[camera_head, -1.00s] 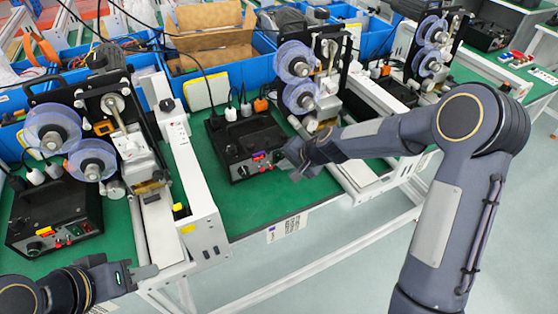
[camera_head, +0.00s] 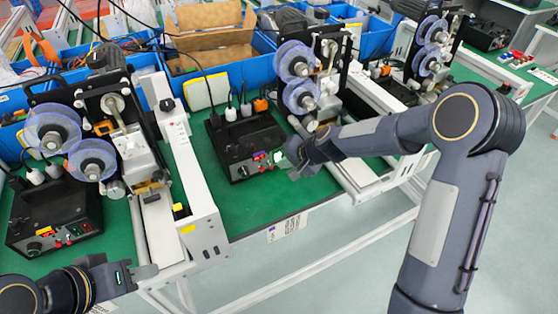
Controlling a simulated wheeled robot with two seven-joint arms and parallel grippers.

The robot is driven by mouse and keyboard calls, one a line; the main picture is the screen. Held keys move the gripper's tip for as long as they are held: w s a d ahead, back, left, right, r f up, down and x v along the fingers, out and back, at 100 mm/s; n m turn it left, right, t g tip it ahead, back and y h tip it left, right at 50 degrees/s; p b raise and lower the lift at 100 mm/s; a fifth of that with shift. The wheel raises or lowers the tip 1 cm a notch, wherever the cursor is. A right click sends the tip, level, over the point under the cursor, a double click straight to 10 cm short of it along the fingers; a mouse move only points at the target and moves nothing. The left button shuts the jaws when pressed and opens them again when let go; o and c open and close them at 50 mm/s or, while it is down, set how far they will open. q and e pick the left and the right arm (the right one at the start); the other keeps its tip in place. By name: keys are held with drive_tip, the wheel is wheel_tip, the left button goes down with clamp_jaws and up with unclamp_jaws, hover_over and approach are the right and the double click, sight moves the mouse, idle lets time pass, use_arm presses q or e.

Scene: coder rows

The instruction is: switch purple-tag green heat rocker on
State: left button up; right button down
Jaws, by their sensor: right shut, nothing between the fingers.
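A black control box (camera_head: 245,145) stands on the green bench in the middle. Its front panel carries a small red and purple patch (camera_head: 259,156), a bright green patch (camera_head: 278,156) that could be the green rocker, and a knob. The tag and the rocker's position are too small to read. My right gripper (camera_head: 292,166) is shut and empty, just right of the green patch at the panel's right end. I cannot tell whether it touches the panel. My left gripper (camera_head: 146,272) is low at the left, in front of the bench and away from the middle box; its finger gap is unclear.
A second black control box (camera_head: 52,215) stands at the left. Reel machines (camera_head: 120,140) and (camera_head: 310,80) flank the middle box, with a white rail (camera_head: 190,180) between the stations. Plugs and cables stand behind the box. Bare green bench (camera_head: 270,205) lies in front of it.

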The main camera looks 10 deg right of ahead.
drive_tip(key=shift+s+d+r+b, duration=0.1)
drive_tip(key=shift+s+b, duration=0.05)
drive_tip(key=shift+s, duration=0.2)
drive_tip(key=shift+s+d+r+b, duration=0.1)
drive_tip(key=shift+s+b, duration=0.05)
drive_tip(key=shift+s, duration=0.2)
drive_tip(key=shift+f, duration=0.1)
drive_tip(key=shift+s+d, duration=0.2)
drive_tip(key=shift+s, duration=0.3)
drive_tip(key=shift+s+d+r+b, duration=0.2)
drive_tip(key=shift+s+b, duration=0.1)
drive_tip(key=shift+s, duration=0.3)
drive_tip(key=shift+s+d+r+b, duration=0.1)
drive_tip(key=shift+s+d+b, duration=0.15)
drive_tip(key=shift+s, duration=0.4)
drive_tip(key=shift+s+d+r+b, duration=0.15)
drive_tip(key=shift+s+b, duration=0.2)
drive_tip(key=shift+s, duration=0.25)
drive_tip(key=s+d+r+n, duration=0.45)
drive_tip(key=s+r, duration=0.55)
drive_tip(key=s, duration=0.3)
drive_tip(key=s+d+n+h, duration=0.1)
drive_tip(key=s+d+h, duration=0.1)
drive_tip(key=s, duration=1.2)
drive_tip(key=shift+d+f+n, duration=0.2)
drive_tip(key=shift+d+n, duration=0.15)
drive_tip(key=shift+d, duration=0.35)
